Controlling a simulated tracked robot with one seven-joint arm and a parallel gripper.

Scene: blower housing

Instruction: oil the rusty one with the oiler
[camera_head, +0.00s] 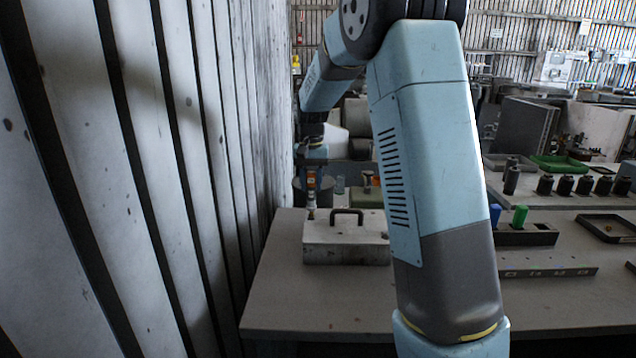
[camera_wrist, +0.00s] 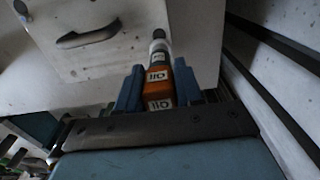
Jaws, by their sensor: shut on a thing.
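The oiler (camera_head: 311,190) is a small orange bottle with white labels and a dark nozzle end. It also shows in the wrist view (camera_wrist: 158,88), between the two blue fingers of my gripper (camera_wrist: 158,95), which is shut on it. In the head view my gripper (camera_head: 314,160) is small and far off, past my arm. The oiler hangs nozzle down at the left part of a pale metal box (camera_head: 345,250) with a dark handle (camera_head: 347,212). I cannot tell whether the nozzle touches the box. No thing is clearly rusty in these frames.
A plank wall (camera_head: 215,150) runs close along the left. The grey table (camera_head: 300,300) is bare in front of the box. To the right are a dark holder (camera_head: 535,237) with blue and green pieces, a flat bar (camera_head: 548,271), a tray (camera_head: 606,229) and several dark cylinders.

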